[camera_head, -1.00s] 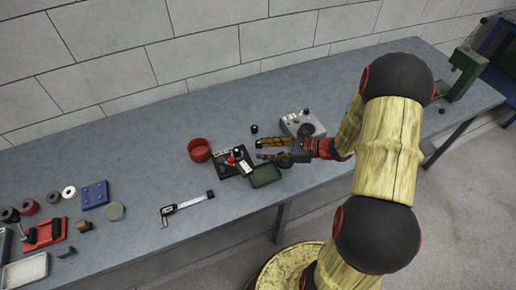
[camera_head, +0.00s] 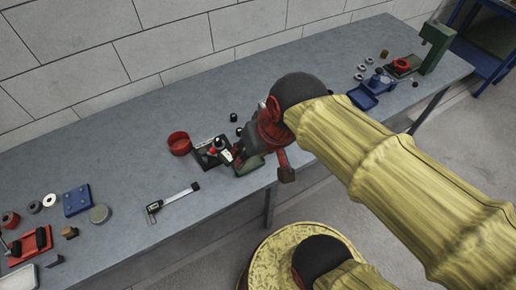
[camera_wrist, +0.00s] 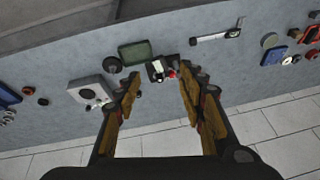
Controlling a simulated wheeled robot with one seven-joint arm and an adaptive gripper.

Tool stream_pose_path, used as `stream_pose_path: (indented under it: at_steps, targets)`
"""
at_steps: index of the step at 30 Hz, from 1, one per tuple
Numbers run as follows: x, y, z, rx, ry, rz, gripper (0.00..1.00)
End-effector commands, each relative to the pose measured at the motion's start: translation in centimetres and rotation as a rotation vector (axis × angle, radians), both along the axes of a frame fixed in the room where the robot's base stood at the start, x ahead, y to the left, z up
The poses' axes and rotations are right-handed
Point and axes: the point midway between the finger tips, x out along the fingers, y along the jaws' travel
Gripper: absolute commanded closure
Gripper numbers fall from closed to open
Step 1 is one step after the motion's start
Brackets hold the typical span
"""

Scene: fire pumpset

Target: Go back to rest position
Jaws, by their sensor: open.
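My gripper (camera_wrist: 160,96) is open and empty in the wrist view, its two fingers spread wide above the grey workbench (camera_head: 120,160). Between and beyond the fingertips lie a small black and white device with a red part (camera_wrist: 160,70) and a green tray (camera_wrist: 134,53). A grey box with a round dial (camera_wrist: 91,92) lies left of the left finger. In the head view my wrist and forearm cover part of the bench middle, and the fingers are mostly hidden. The black device (camera_head: 212,151) and the green tray (camera_head: 250,166) show beside the wrist.
A red bowl (camera_head: 179,143) and a caliper (camera_head: 172,202) lie left of my wrist. A blue block (camera_head: 77,200) and a red fixture (camera_head: 29,244) are at the left end. A blue tray (camera_head: 362,96) and a green press (camera_head: 434,46) stand at the right. A wall backs the bench.

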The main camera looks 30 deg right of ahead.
Motion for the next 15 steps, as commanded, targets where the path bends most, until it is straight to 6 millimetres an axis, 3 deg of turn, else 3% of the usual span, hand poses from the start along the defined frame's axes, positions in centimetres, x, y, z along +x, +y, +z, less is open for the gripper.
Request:
stream_pose_path:
  at_steps: [5, 15]
  targets:
    - [-1.1, -0.9, 1.9, -0.122, -0.102, 0.1, 0.6]
    - [-1.2, -1.1, 2.1, -0.14, -0.113, 0.111, 0.6]
